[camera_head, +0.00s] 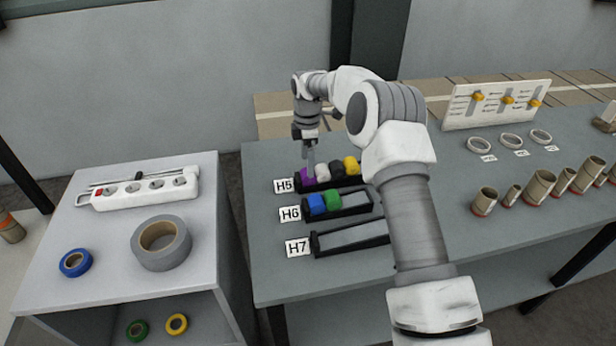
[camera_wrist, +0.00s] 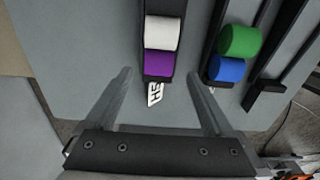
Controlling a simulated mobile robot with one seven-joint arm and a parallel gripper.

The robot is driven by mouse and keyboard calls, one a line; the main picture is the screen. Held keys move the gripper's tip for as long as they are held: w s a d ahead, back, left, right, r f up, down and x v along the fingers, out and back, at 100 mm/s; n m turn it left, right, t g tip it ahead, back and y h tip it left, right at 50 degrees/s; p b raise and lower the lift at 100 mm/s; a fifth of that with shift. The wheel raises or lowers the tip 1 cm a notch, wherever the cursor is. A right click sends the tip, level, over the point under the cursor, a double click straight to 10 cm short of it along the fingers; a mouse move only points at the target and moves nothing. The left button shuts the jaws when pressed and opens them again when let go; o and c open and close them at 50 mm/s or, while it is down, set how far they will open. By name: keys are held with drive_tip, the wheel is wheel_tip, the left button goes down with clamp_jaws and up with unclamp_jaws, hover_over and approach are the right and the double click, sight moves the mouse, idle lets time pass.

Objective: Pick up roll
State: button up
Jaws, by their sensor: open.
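Several small rolls lie in black racks on the grey table. Rack H5 holds a purple roll (camera_head: 307,173) at its label end, then a white roll (camera_head: 322,171), a dark roll (camera_head: 337,167) and a yellow roll (camera_head: 351,165). Rack H6 holds a blue roll (camera_head: 316,204) and a green roll (camera_head: 332,199). My gripper (camera_head: 309,160) is at the purple end of rack H5.
Rack H7 (camera_head: 350,237) is empty. A side table at left holds a power strip (camera_head: 140,187), a grey tape roll (camera_head: 161,245) and a blue tape roll (camera_head: 75,263). Several cardboard tubes (camera_head: 538,188), white rings (camera_head: 511,141) and a slider panel (camera_head: 497,104) stand at right.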

sight(307, 182)
wheel_tip(307, 182, down, 4)
drive_tip(key=shift+w+r, duration=0.15)
clamp_jaws()
idle(0.3)
drive_tip(key=shift+r, duration=0.2)
